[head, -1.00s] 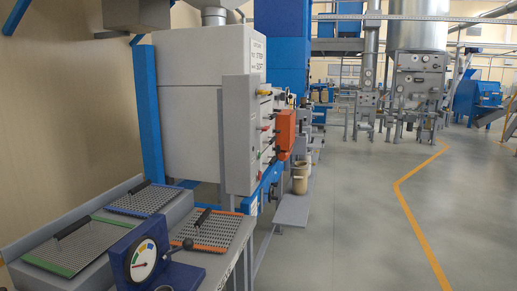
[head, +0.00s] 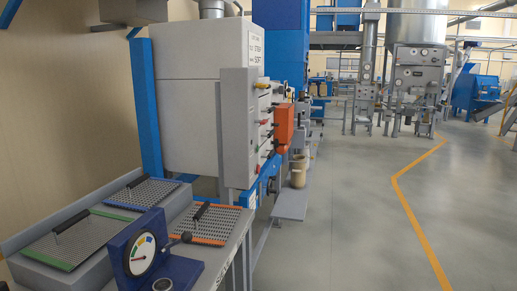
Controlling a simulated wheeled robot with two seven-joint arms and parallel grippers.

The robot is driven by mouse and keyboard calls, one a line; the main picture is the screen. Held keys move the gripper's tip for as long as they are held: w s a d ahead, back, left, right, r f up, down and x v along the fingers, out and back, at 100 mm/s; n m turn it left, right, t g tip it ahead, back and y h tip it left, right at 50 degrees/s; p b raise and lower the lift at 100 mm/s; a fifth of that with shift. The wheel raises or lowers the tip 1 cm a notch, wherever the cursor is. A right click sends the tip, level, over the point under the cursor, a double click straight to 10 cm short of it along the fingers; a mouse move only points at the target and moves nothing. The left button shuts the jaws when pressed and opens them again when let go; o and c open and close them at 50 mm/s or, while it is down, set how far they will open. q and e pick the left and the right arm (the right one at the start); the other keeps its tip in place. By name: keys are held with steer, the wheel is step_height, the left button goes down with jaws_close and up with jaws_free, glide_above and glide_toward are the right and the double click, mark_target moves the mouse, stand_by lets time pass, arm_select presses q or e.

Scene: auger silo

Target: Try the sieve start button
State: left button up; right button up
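A large grey machine cabinet (head: 196,105) stands at left centre, with blue posts at its side. A grey control panel (head: 238,130) on its right edge carries several small coloured knobs or buttons, seen at a steep angle. An orange box (head: 284,124) sticks out from that side. I cannot tell which control is the sieve start button. Several sieve screens lie on the bench: one green-edged (head: 90,238), one blue-edged (head: 142,193) and one orange-edged (head: 207,222), each with a black handle. Neither of my grippers is in view.
A blue gauge unit (head: 145,250) with a dial and lever stands at the bench's front edge. A grey shelf (head: 291,205) holding a beige pot (head: 298,176) juts out beyond the cabinet. Open floor (head: 350,220) with a yellow line (head: 412,210) lies to the right.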

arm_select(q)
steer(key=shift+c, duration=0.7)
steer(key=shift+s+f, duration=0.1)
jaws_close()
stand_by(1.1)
